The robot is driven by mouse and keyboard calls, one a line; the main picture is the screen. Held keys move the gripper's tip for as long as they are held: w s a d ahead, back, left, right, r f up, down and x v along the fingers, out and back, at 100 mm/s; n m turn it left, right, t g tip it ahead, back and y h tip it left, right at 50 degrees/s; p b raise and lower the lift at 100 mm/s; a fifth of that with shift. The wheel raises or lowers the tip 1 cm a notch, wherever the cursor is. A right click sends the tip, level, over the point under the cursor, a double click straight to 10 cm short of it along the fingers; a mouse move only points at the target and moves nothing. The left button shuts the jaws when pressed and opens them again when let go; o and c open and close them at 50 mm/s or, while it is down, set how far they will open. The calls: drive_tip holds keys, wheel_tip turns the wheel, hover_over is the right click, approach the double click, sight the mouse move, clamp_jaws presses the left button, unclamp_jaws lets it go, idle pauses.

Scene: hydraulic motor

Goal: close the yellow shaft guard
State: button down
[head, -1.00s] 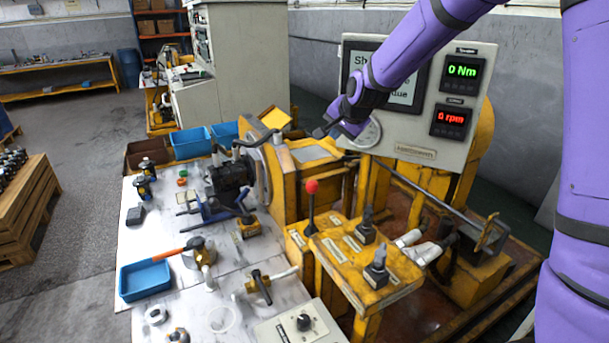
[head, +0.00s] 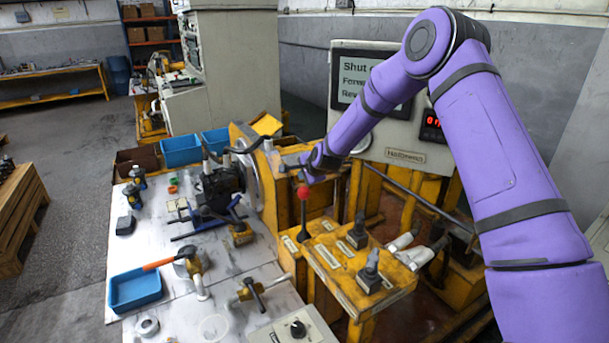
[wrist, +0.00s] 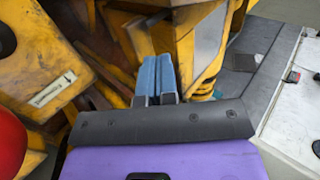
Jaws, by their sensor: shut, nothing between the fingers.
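A tilted yellow plate (head: 266,124) stands up behind the motor's mounting flange in the head view. It looks like the raised shaft guard, but I cannot be sure. My gripper (head: 288,168) is low over the yellow housing, right of the flange and in front of the plate, apart from it. In the wrist view my gripper's blue fingers (wrist: 157,64) are together with nothing between them. They point at worn yellow metalwork (wrist: 200,40). Whether they touch it I cannot tell. My forearm hides part of the housing and the panel.
A red-knobbed lever (head: 303,192) stands just below my gripper. The black motor (head: 222,182) is to the left. The display panel (head: 400,155) stands behind my arm. Blue bins (head: 181,150) sit at the back left. A bar (head: 420,200) crosses the right side.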

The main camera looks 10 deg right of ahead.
sight(294, 182)
drive_tip(key=x, duration=0.7)
